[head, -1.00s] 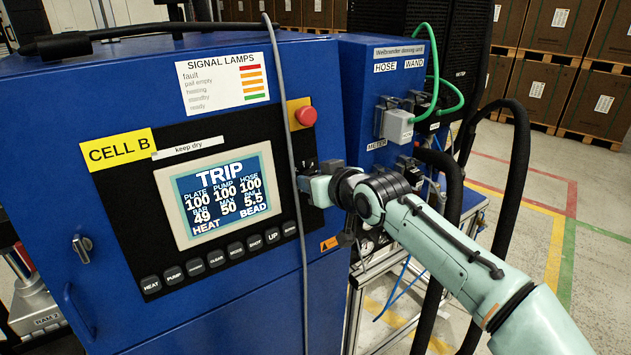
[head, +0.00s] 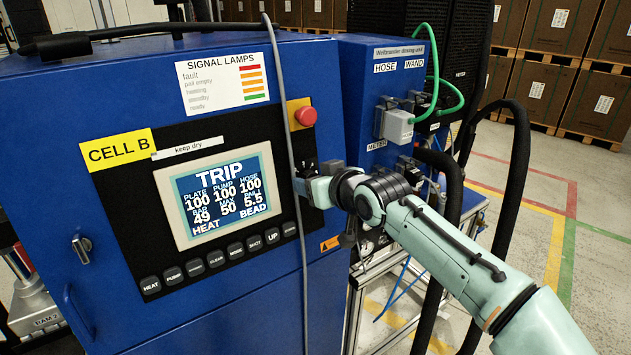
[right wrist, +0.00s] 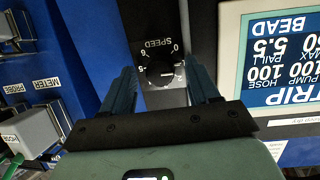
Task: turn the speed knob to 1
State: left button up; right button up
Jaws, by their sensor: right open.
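The speed knob (right wrist: 160,72) is a small black dial on the dark panel, with its SPEED scale upside down in the right wrist view. I cannot clearly tell which number its mark points at. My right gripper (right wrist: 165,84) is open, with one finger on each side of the knob in that view. I cannot tell whether the fingers touch it. In the head view my right gripper (head: 303,180) is at the panel's right edge, below the red button, and the knob is hidden behind it. My left gripper is not in view.
The screen (head: 221,194) reads TRIP, above a row of black buttons (head: 223,257). A red stop button (head: 306,116) sits just above my gripper. A grey cable (head: 292,150) hangs down the cabinet front close to it. Black hoses (head: 514,190) stand behind my right arm.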

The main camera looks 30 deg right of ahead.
jog(key=b+v, duration=0.1)
jog(key=v, duration=1.2)
